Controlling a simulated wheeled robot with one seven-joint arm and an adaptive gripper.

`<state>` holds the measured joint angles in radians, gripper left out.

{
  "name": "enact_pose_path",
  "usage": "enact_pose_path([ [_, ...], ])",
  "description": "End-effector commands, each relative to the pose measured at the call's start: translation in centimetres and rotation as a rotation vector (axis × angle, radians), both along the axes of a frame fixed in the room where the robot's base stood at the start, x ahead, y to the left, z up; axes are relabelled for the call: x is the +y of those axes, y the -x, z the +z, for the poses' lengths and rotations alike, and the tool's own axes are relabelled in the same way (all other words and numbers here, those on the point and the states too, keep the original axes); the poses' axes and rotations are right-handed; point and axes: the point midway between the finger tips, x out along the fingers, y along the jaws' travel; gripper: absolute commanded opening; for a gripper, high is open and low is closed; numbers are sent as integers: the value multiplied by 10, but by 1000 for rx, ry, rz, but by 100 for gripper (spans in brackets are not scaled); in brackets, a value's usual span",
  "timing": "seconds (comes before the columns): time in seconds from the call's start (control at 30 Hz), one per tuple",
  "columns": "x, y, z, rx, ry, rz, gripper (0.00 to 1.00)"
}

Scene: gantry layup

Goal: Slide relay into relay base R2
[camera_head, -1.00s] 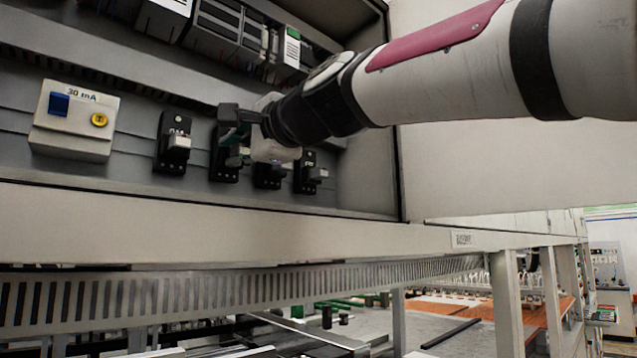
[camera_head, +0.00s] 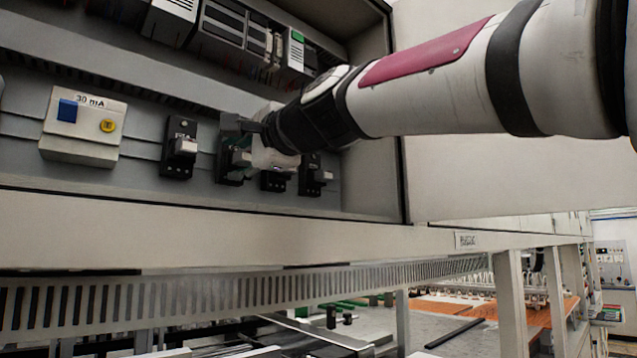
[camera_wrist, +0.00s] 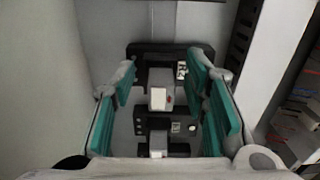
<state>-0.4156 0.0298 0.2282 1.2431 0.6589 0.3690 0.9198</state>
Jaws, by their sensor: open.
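The label looks like R2 but is too small to be sure. Gaps show between block and pads. I cannot tell how deep the block sits.
The left neighbour base (camera_head: 179,148) and two bases right of my gripper, one (camera_head: 318,176) near the cabinet wall, stand close by. A 30 mA box (camera_head: 82,128) is at far left. A module row (camera_head: 240,30) runs above; a pale ledge (camera_head: 200,228) lies below.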

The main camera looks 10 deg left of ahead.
Motion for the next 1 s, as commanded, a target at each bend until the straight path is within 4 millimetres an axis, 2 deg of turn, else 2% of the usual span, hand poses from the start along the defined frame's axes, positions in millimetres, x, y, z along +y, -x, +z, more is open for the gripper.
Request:
enact_pose_path([
  [0.17,-10,8,1,-1,0,-2,41],
  [0.7,-81,70,0,-1,0,-1,41],
  [1.0,-92,78,-1,0,0,0,41],
])
